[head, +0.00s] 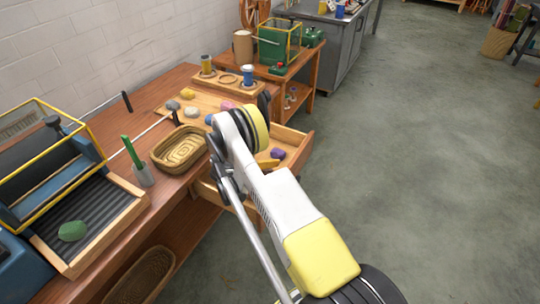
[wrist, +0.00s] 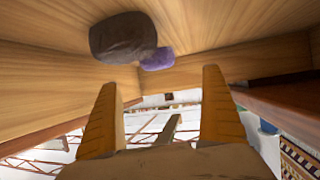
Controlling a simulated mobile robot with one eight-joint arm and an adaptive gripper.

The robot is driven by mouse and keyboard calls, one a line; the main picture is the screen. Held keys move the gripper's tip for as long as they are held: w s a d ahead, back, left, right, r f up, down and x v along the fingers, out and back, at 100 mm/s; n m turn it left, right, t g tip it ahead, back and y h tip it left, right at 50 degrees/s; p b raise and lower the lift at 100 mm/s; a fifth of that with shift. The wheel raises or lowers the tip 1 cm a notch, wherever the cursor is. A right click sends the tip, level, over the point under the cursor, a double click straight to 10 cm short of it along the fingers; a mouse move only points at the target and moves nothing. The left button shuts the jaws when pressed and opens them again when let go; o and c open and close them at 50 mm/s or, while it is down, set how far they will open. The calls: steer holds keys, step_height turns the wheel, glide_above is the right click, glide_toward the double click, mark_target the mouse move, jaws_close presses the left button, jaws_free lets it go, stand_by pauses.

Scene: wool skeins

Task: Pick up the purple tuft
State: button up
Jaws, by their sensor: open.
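The purple tuft (head: 277,153) lies in the open wooden drawer, just beyond a visible orange finger of my gripper (head: 269,163). The purple tuft (wrist: 159,59) also shows in the wrist view, partly hidden behind a larger dark grey-brown tuft (wrist: 121,38). Both lie on the drawer's wooden floor, in the upper part of that view. My gripper (wrist: 160,82) has its two orange fingers spread wide in the wrist view. Nothing is between them, and the purple tuft is apart from both fingertips. My arm hides part of the drawer in the head view.
The drawer walls (wrist: 225,62) stand close around the tufts. Several other tufts lie on the wooden board (head: 180,115) on the bench. A woven basket (head: 180,148) sits nearby, and a carding machine with a green tuft (head: 72,231) is at left. Floor at right is clear.

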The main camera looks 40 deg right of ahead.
steer(key=b+x, duration=0.4)
steer(key=x, duration=0.6)
steer(key=shift+s, duration=0.2)
steer(key=shift+r, duration=0.15)
steer(key=shift+c, duration=0.3)
steer(key=c, duration=0.9)
